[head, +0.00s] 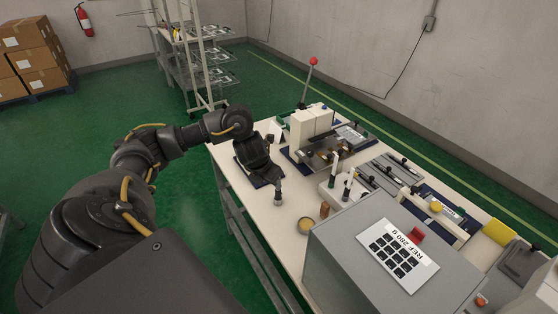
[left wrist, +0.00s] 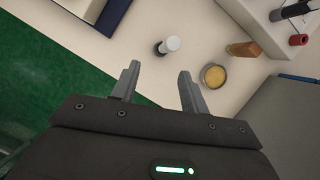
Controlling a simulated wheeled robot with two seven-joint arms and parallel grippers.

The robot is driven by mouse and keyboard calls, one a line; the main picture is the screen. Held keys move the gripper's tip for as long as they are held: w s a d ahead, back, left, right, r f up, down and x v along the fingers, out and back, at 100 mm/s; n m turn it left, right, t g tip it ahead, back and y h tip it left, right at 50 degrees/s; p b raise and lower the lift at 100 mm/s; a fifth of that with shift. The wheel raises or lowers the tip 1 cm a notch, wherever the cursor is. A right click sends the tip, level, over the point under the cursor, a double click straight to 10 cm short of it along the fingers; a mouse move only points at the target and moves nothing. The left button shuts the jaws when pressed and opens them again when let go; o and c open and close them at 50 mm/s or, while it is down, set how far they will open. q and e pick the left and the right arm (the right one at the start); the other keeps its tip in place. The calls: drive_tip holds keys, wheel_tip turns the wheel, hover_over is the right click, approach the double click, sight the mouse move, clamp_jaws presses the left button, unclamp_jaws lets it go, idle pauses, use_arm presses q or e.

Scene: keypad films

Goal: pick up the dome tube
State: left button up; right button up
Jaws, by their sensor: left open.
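A small upright tube with a white rounded top (left wrist: 168,45) and a dark lower part stands on the pale table; I take it for the dome tube. In the left wrist view it is just beyond my left gripper (left wrist: 158,71), whose two fingers are apart with nothing between them. In the head view the tube (head: 278,199) shows just below my left gripper (head: 276,179), whose fingers are small and dark there. The tube appears apart from both fingers. My right gripper is out of view.
A round tub of yellowish stuff (left wrist: 214,75) and a brown cylinder (left wrist: 244,49) stand right of the tube. A dark blue-edged mat (left wrist: 100,12) lies to the left. A grey box (head: 345,240) with a keypad sheet (head: 385,243) and a lever press (head: 309,125) stand on the table.

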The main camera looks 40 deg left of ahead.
sight(276, 191)
use_arm(q)
drive_tip(key=x, duration=0.7)
drive_tip(key=shift+w+d+f, duration=0.1)
drive_tip(key=shift+w+f, duration=0.15)
drive_tip(key=shift+f, duration=0.05)
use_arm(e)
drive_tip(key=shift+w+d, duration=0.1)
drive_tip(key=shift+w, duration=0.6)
use_arm(q)
drive_tip(key=c, duration=0.9)
clamp_jaws()
drive_tip(key=shift+r, duration=0.15)
